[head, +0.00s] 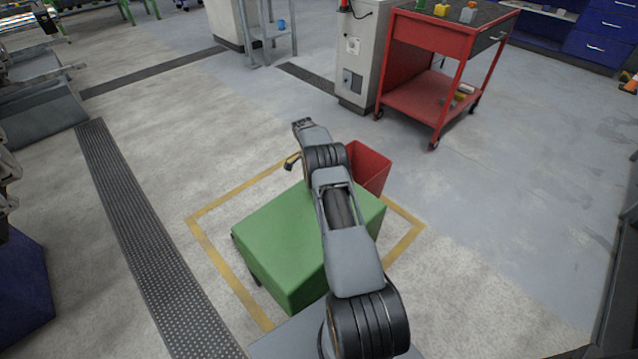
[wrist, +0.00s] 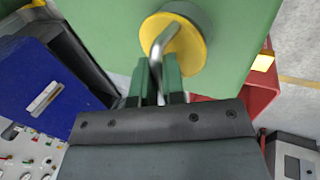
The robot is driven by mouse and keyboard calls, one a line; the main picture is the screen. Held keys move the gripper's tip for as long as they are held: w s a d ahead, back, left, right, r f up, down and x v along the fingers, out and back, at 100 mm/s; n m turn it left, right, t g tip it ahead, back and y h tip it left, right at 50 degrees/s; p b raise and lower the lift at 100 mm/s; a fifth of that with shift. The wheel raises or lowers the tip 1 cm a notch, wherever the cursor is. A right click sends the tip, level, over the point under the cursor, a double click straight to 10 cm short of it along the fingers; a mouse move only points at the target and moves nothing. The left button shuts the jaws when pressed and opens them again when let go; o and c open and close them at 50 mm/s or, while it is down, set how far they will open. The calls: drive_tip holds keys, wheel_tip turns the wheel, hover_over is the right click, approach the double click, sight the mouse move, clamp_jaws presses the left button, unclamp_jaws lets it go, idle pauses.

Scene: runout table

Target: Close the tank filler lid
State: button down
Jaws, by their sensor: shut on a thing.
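A green box-shaped tank (head: 290,245) stands on the floor in front of me in the head view. In the wrist view its green face (wrist: 110,30) carries a round yellow disc (wrist: 195,52) with a bent metal handle (wrist: 165,38). The disc may be the filler lid; I cannot tell whether it is open or closed. My gripper (wrist: 157,78) has its two green fingers shut on the lower end of the handle, just below the disc.
A red bin (head: 369,168) stands close against the tank's far right side. A yellow floor line (head: 222,262) surrounds the tank. A red cart (head: 432,45) and a grey cabinet (head: 362,60) stand behind. The floor to the right is clear.

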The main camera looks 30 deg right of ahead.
drive_tip(key=shift+w+f+g+b, duration=0.2)
drive_tip(key=shift+f+g+b, duration=0.45)
drive_tip(key=shift+b, duration=1.25)
drive_tip(key=shift+w+a+r+g+b, duration=0.15)
drive_tip(key=shift+g+b, duration=0.1)
drive_tip(key=shift+b, duration=0.25)
drive_tip(key=c, duration=1.3)
unclamp_jaws()
drive_tip(key=shift+o, duration=0.2)
drive_tip(key=shift+r, duration=0.1)
